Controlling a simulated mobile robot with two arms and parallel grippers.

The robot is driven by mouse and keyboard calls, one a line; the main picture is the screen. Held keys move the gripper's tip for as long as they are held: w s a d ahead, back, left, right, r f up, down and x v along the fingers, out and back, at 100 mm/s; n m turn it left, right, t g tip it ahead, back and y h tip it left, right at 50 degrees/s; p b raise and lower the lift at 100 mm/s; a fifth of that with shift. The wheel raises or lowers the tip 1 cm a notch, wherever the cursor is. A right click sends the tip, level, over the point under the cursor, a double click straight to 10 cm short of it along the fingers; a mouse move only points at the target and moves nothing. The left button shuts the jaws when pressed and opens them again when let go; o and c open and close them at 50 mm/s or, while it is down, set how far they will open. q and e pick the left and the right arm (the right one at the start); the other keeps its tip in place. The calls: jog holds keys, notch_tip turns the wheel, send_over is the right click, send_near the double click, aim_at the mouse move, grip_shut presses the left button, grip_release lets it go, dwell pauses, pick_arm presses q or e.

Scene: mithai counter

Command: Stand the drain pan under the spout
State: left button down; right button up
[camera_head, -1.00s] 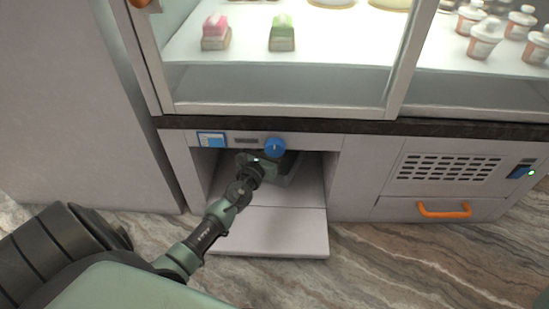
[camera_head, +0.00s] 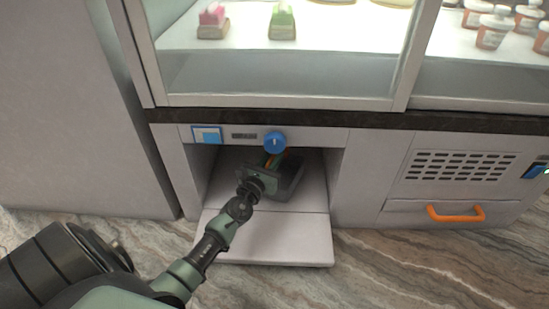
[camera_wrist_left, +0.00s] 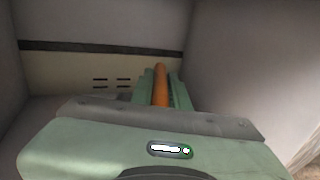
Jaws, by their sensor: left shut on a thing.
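The dark grey drain pan (camera_head: 291,178) is in the low open bay under the display case, mostly behind my left gripper in the head view. My left gripper (camera_head: 267,162) reaches into the bay and is shut on an orange bar (camera_wrist_left: 160,84), which lies between its green fingers in the left wrist view. The bar looks like the pan's handle; where they join is hidden. A blue knob (camera_head: 274,142) is on the panel just above. I cannot make out the spout. My right gripper is not in view.
The pale bay floor (camera_head: 272,238) juts forward and is clear in front. Side walls close in the bay on the left and right. A vented panel (camera_head: 460,167) with an orange drawer handle (camera_head: 455,213) is on the right. The glass case stands above.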

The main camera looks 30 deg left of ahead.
pick_arm(q)
jog(key=shift+f+b, duration=0.25)
jog(key=shift+b, duration=0.05)
jog(key=c, duration=1.4)
grip_release()
jog(key=shift+o, duration=0.2)
jog(key=shift+r, duration=0.15)
jog(key=shift+s+r+p, duration=0.1)
jog(key=shift+r+p, duration=0.05)
jog(key=shift+p, duration=0.25)
jog(key=s+d+p, duration=0.1)
jog(key=s+d, duration=0.1)
jog(key=s, duration=0.9)
jog(key=shift+s+p, duration=0.3)
jog(key=shift+s, duration=0.05)
